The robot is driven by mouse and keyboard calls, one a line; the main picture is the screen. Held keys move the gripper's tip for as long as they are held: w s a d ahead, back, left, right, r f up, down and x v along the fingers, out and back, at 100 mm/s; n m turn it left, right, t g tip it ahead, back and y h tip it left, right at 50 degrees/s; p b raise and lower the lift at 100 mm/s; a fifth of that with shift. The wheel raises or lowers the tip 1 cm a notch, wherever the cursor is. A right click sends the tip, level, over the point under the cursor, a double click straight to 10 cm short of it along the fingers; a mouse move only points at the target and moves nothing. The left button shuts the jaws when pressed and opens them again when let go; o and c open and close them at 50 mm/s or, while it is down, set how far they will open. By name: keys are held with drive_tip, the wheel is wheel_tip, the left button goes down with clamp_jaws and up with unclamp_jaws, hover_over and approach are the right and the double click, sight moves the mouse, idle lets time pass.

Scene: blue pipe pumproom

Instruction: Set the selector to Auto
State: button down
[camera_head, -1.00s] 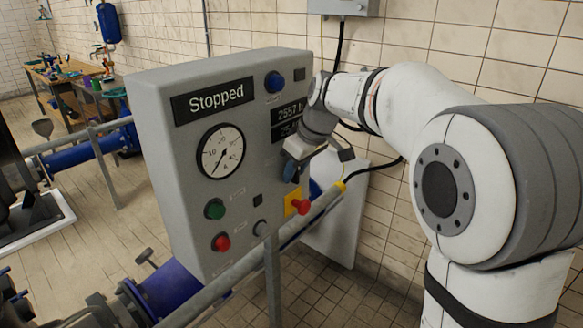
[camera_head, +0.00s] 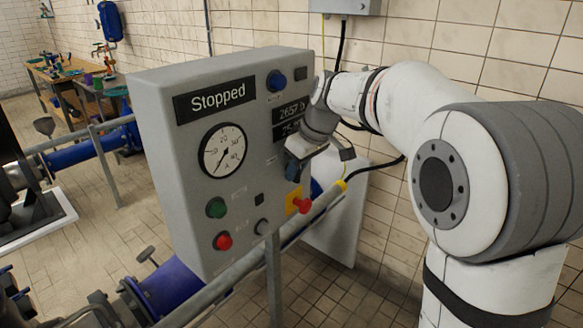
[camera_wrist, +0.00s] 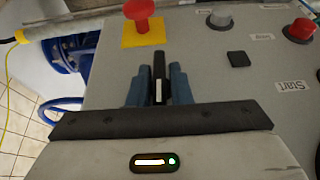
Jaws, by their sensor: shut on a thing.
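The selector (camera_wrist: 158,75) is a black handle with a white stripe on the grey panel. In the wrist view my gripper (camera_wrist: 157,88) is shut on it, with a blue finger on each side. The stripe runs nearly straight up and down in that view. In the head view my gripper (camera_head: 293,169) is at the right part of the panel front, above the red emergency button. It hides the selector there. No position labels around the selector are readable, so I cannot tell which setting it points to.
The control panel (camera_head: 165,160) has a display (camera_head: 216,96) reading "Stopped" and a gauge (camera_head: 222,151). A red button on a yellow plate (camera_head: 303,205) sits close below my gripper. Green (camera_head: 216,208) and red (camera_head: 222,241) buttons are lower left.

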drive_tip(key=shift+w+d+r+m+g+y+p, duration=0.1)
drive_tip(key=shift+m+g+y+p, duration=0.1)
drive_tip(key=shift+g+y+p, duration=0.35)
drive_tip(key=shift+w+d+m+g+y+p, duration=0.1)
drive_tip(key=shift+m+g+y+p, duration=0.1)
drive_tip(key=shift+g+y+p, duration=0.35)
drive_tip(key=m+g+y+p, duration=0.1)
drive_tip(key=g+y, duration=0.2)
drive_tip(key=g, duration=0.1)
drive_tip(key=c, duration=1.5)
unclamp_jaws()
drive_tip(key=shift+d, duration=0.1)
drive_tip(key=shift+f, duration=0.2)
drive_tip(key=b+v, duration=0.1)
drive_tip(key=v, duration=0.6)
drive_tip(key=shift+w+d+r, duration=0.15)
drive_tip(key=shift+d+r, duration=0.1)
